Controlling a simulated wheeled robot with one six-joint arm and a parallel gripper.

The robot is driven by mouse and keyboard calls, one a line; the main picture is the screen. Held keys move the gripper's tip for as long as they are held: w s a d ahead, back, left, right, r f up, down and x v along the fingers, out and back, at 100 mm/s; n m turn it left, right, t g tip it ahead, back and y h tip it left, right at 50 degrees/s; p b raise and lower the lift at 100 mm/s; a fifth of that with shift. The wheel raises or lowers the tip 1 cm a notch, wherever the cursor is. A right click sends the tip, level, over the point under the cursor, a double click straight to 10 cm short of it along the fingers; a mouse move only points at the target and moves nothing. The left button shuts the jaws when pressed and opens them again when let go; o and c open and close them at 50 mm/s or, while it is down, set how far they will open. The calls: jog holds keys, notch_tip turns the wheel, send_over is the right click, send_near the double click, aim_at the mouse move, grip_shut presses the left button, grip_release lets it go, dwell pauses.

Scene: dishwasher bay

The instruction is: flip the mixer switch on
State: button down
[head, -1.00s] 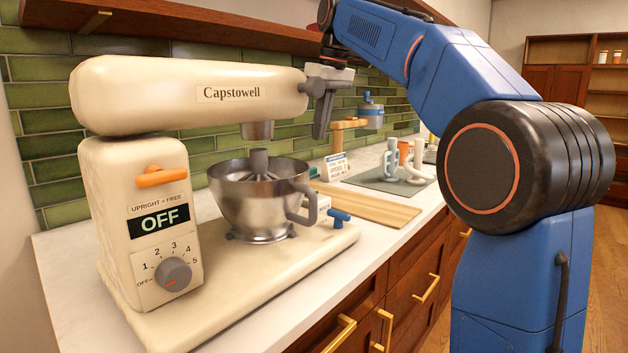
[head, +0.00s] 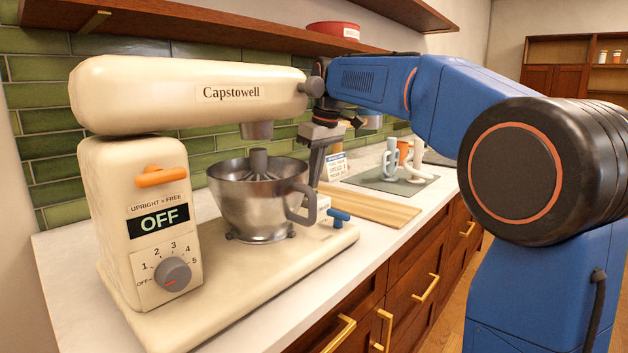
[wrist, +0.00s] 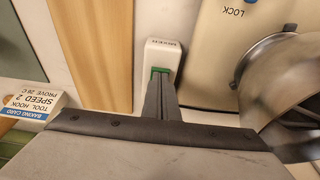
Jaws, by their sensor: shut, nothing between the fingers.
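The cream stand mixer (head: 190,95) stands on the counter, its display (head: 158,221) reading OFF. Its grey speed dial (head: 173,274) has a red mark pointing toward OFF. In the wrist view, a small white switch box (wrist: 164,52) labelled MIXER lies flat between a wooden board and the mixer base. A green part (wrist: 160,71) shows at its near end. My gripper (wrist: 160,82) is shut and empty, its fingertips over or against that end, partly covering the switch. Contact cannot be told. In the head view, my gripper (head: 314,180) points down behind the bowl handle.
The steel bowl (head: 250,205) and its handle stand close beside my gripper. A wooden board (head: 375,207) lies on the other side, with a baking card (head: 338,165) behind. Mugs (head: 390,158) stand on a mat farther back. A shelf (head: 230,32) runs above.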

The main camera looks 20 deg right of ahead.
jog(key=shift+f, duration=0.25)
jog(key=shift+s+d+f, duration=0.1)
jog(key=shift+s+f, duration=0.1)
jog(key=shift+f, duration=0.1)
jog(key=shift+w, duration=0.1)
jog(key=shift+w+a+r, duration=0.4)
jog(key=shift+w, duration=0.1)
jog(key=shift+r, duration=0.1)
dwell(0.4)
